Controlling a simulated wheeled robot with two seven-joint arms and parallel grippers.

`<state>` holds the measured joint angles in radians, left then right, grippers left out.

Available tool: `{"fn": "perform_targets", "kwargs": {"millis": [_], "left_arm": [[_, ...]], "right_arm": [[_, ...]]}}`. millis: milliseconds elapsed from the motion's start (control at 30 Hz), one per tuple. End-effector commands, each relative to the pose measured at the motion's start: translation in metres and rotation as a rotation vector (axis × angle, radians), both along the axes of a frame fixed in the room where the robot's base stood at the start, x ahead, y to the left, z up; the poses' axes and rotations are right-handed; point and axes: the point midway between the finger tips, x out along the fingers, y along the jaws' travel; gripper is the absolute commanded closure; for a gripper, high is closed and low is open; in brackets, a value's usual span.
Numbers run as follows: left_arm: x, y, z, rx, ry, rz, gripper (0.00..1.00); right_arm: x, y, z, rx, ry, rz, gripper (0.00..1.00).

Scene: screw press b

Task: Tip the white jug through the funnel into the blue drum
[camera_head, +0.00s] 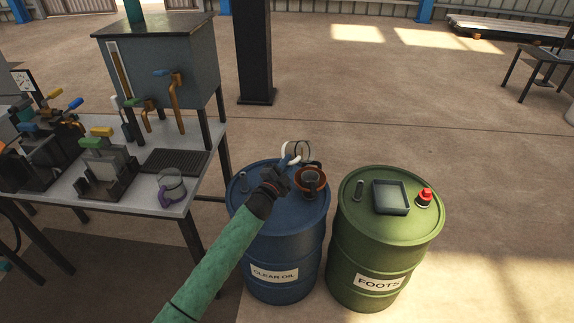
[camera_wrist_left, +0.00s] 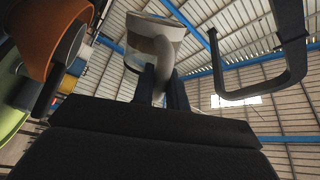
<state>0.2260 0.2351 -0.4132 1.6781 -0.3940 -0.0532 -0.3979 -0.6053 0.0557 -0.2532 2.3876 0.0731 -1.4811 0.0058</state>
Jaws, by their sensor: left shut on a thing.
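The white jug (camera_head: 298,151) is held above the back of the blue drum (camera_head: 280,245), just behind and left of the funnel. My left gripper (camera_head: 285,172) is shut on the jug's handle; in the left wrist view the white jug (camera_wrist_left: 155,45) shows beyond the fingers. I cannot tell for certain how far the jug is tilted, and no pouring stream shows. The orange-brown funnel (camera_head: 322,183) stands on the blue drum's top, to the right of my gripper. In the left wrist view an orange rim (camera_wrist_left: 50,25) fills the upper left. My right gripper is not in view.
A green drum (camera_head: 375,245) labelled FOOTS stands close on the right, with a square tray (camera_head: 391,197) and red cap (camera_head: 425,196) on top. A workbench (camera_head: 200,190) on the left carries a glass cup with a purple handle (camera_head: 170,188). Open floor lies behind the drums.

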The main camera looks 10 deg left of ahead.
Motion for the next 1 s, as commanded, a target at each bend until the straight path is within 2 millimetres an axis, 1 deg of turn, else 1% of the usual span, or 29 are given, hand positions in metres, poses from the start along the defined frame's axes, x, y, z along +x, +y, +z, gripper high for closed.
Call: {"fn": "perform_targets", "kwargs": {"millis": [267,467,1000], "left_arm": [[-0.001,-0.002,-0.004,0.086,-0.045,0.000,1.00],[-0.002,-0.003,-0.007,0.150,-0.079,0.001,1.00],[-0.005,-0.009,-0.015,0.316,-0.168,0.000,1.00]], "right_arm": [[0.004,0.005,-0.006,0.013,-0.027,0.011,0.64],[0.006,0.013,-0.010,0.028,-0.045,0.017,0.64],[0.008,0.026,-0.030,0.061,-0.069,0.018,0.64]]}}
